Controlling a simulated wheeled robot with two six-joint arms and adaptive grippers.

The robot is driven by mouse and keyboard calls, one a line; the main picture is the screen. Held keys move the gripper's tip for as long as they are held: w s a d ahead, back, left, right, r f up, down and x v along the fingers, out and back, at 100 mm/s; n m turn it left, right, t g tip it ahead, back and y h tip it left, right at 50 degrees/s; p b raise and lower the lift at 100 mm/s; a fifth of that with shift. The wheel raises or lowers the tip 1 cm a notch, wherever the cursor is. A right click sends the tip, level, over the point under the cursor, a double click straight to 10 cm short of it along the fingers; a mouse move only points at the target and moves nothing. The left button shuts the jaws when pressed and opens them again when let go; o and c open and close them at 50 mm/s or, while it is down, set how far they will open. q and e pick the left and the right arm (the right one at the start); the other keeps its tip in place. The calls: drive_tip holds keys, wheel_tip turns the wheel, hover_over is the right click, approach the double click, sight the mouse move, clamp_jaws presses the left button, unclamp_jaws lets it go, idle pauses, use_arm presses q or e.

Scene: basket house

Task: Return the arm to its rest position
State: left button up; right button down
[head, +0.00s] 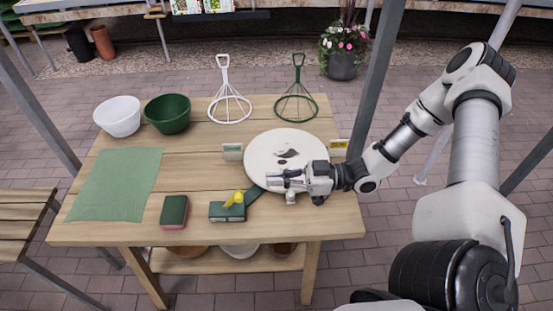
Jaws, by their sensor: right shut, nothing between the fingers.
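My right arm reaches in from the right over the wooden table (190,235). My right gripper (272,183) is shut and empty. It points left, above the front edge of a round white plate-like disc (262,150) with dark marks on it. Just left of the fingertips is a dark green block-like item with a yellow part (232,207). I cannot tell whether the fingers touch it. A green strip beside it runs partly under the gripper. My left gripper is not in view.
A green and pink sponge (174,211), a green cloth (115,183), a white bowl (118,117), a green bowl (167,114) and two wire whisk-like tools, white (229,100) and green (297,100), are on the table. A grey post (372,80) stands close behind my right forearm.

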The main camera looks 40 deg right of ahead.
idle(0.3)
drive_tip(key=s+a+f+m+g+h, duration=0.2)
drive_tip(key=s+a+f+g, duration=0.1)
drive_tip(key=a+f, duration=0.4)
drive_tip(key=s+a+f+m+g+h, duration=0.1)
drive_tip(key=s+a+f+g+h, duration=0.2)
drive_tip(key=a+f, duration=0.35)
drive_tip(key=s+d+f+m+g+h, duration=0.4)
drive_tip(key=s+d+f+m+h, duration=0.4)
drive_tip(key=s+d+m+h, duration=0.1)
drive_tip(key=shift+s+d+h, duration=0.3)
drive_tip(key=shift+s+h, duration=0.2)
drive_tip(key=shift+s, duration=0.4)
